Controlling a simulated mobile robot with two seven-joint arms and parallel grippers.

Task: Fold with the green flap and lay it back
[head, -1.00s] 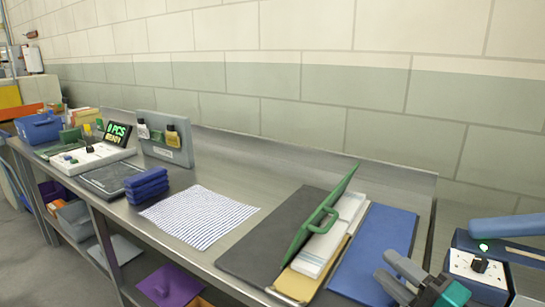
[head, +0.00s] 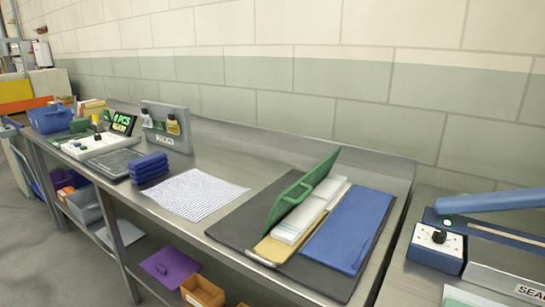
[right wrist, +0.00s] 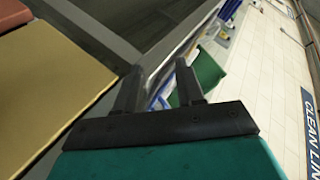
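My left gripper is not in view.
A striped cloth (head: 195,194) and stacked blue bundles (head: 149,168) lie left of the mat. A sealer with a long blue arm (head: 490,203) stands at the right. A tan surface (right wrist: 55,85) is close in the right wrist view. Bare metal bench shows behind the mat.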

